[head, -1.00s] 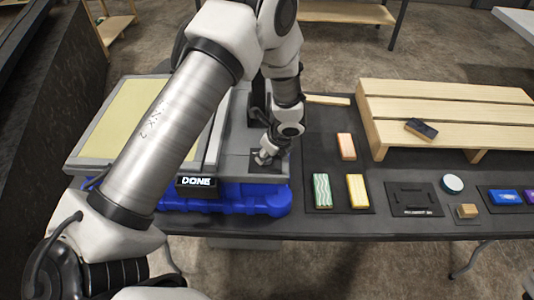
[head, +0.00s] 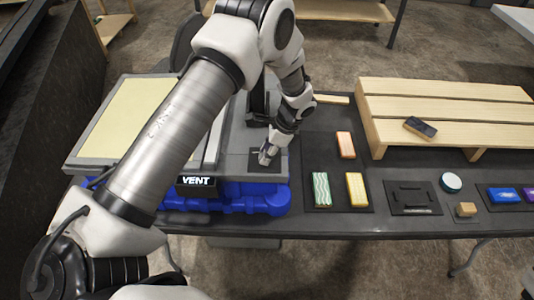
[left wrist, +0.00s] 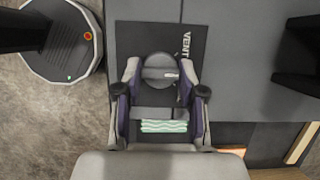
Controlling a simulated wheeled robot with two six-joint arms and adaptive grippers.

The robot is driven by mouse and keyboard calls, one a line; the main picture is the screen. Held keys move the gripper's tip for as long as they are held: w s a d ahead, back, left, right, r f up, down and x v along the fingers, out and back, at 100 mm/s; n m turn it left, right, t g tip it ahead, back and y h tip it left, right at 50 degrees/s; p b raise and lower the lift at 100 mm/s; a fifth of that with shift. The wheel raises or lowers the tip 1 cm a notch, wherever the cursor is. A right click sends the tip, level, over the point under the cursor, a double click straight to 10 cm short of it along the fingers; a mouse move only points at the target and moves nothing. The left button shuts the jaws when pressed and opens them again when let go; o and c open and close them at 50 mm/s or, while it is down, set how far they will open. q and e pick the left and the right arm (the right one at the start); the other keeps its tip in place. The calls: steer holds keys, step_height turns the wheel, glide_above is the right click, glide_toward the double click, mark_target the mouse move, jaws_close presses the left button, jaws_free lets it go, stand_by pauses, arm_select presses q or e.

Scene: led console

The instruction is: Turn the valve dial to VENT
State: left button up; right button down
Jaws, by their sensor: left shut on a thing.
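The valve dial (left wrist: 158,65) is a grey round knob with a raised bar, on a dark plate (left wrist: 130,36) that bears the white word VENT (left wrist: 186,42). A short white mark on the bar lies toward the right in the left wrist view. My left gripper (left wrist: 160,76) is shut on the dial's bar, one finger at each end. In the head view my left gripper (head: 264,157) points down at the plate and hides the dial. The small display (head: 196,181) at the console's front reads VENT. My right gripper is in neither view.
The console (head: 232,163) stands on a blue base (head: 230,198). To its right lie a green striped block (head: 321,190), a yellow block (head: 356,188) and an orange block (head: 345,145). A wooden pallet (head: 455,95) stands at the back right.

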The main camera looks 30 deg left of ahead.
arm_select(q)
steer(key=n, duration=0.1)
steer(key=n+g+h, duration=0.1)
steer(key=n, duration=0.1)
steer(key=n+b, duration=0.1)
steer(key=shift+s+f+n, duration=0.1)
steer(key=shift+f+n, duration=0.25)
steer(key=shift+n, duration=0.05)
steer(key=n+g+h+b, duration=0.1)
steer(key=n+h, duration=0.1)
steer(key=n, duration=0.2)
steer(key=shift+a, duration=0.15)
steer(key=shift+r, duration=0.1)
steer(key=o, duration=1.1)
steer(key=shift+o, duration=0.2)
steer(key=shift+r, duration=0.1)
steer(key=a+v, duration=0.1)
steer(key=v, duration=1.1)
steer(key=shift+d, duration=0.45)
